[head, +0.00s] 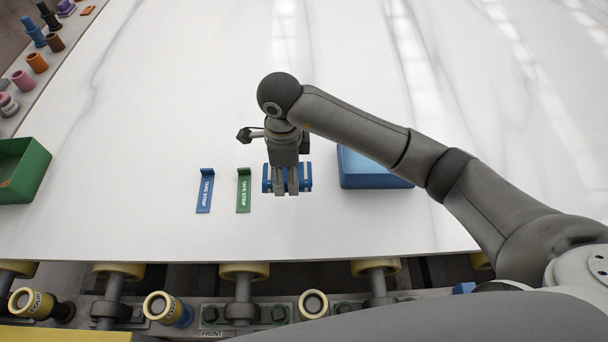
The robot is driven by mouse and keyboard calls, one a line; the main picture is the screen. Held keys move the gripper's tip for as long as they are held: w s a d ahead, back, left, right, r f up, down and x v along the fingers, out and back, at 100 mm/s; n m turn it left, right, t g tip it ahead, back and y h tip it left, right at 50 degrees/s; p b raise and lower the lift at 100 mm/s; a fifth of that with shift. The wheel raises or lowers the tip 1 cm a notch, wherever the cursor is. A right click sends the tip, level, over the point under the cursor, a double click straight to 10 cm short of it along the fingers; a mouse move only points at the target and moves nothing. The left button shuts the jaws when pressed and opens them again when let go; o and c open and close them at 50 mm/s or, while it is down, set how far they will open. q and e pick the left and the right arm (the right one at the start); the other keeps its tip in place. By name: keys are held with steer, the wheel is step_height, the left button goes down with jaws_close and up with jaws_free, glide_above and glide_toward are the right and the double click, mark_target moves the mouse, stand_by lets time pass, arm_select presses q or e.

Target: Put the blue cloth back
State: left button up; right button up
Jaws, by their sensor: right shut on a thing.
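A blue bin (372,176) stands just right of the gripper, partly hidden by my arm. My left gripper is not in view.
A green bin (36,172) stands at the left edge. Several coloured pieces line a rail (18,117) at upper left. Rollers run below the slab's front edge. The slab's far middle is clear.

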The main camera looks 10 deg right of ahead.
mark_target(300, 174)
steer(key=d+f, duration=0.1)
steer(key=w+d+f, duration=0.1)
steer(key=w+d+f+p, duration=0.1)
steer(key=f, duration=0.1)
steer(key=shift+f, duration=0.1)
steer(key=shift+w+d+f, duration=0.25)
steer(key=shift+d+f, duration=0.05)
steer(key=shift+f, duration=0.2)
steer(key=f, duration=0.3)
steer(key=shift+w+d+f+p, duration=0.2)
steer(key=shift+d+f+p, duration=0.1)
steer(key=shift+f+p, duration=0.05)
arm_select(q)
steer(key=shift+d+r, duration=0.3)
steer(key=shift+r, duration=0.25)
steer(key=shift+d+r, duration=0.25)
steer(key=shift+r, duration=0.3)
arm_select(e)
steer(key=shift+f, duration=0.25)
steer(key=o, duration=1)
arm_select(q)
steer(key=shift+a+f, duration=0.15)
arm_select(e)
steer(key=shift+r, duration=0.15)
